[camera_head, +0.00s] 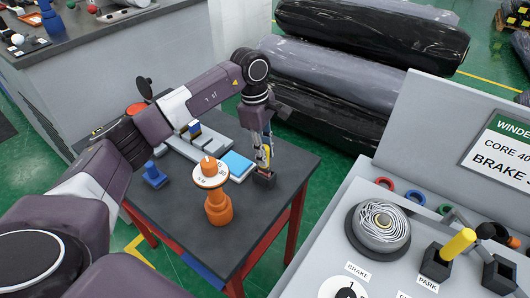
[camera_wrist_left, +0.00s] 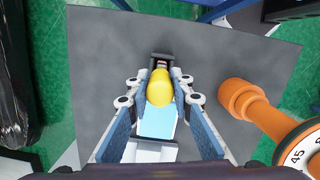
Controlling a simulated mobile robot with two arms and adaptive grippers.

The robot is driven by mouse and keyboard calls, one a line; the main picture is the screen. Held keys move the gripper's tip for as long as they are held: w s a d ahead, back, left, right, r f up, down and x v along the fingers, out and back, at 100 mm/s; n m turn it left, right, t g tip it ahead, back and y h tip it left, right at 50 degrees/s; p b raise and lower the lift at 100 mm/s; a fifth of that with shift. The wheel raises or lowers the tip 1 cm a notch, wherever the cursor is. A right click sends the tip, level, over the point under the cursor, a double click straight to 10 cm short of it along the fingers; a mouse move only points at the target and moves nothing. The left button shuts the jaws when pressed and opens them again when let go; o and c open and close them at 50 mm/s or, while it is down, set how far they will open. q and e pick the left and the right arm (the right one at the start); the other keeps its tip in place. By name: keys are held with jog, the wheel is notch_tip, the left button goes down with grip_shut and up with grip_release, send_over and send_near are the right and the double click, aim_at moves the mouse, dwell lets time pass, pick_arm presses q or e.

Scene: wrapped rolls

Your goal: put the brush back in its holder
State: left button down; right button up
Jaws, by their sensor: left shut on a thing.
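My left gripper (camera_head: 265,160) points down over the small dark table, its fingertips just above a small black open box (camera_head: 264,178), which looks like the brush holder. In the left wrist view my left gripper (camera_wrist_left: 160,90) is shut on a yellow rounded handle (camera_wrist_left: 160,88), seen nearly end-on, which I take to be the brush. A black box part (camera_wrist_left: 161,57) shows just beyond the handle there. The brush's lower end is hidden, so I cannot tell how far it sits in the box. My right gripper is not in view.
An orange stand with a round dial (camera_head: 217,205) stands close to the box. A light blue block (camera_head: 238,164) lies beside it, with a blue piece (camera_head: 154,175) farther left. A grey control panel (camera_head: 345,215) stands to the right; wrapped rolls (camera_head: 335,75) lie behind.

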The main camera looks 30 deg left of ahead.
pick_arm(q)
jog(key=shift+f, duration=0.1)
dwell(0.3)
jog(key=shift+f+b, duration=0.85)
jog(key=shift+f, duration=0.1)
jog(key=c, duration=1.6)
grip_release()
jog(key=shift+r, duration=0.1)
jog(key=r, duration=0.4)
jog(key=a+r, duration=0.1)
jog(key=r, duration=0.6)
jog(key=shift+s+a+r, duration=0.1)
jog(key=shift+a+r, duration=0.25)
jog(key=shift+r, duration=0.05)
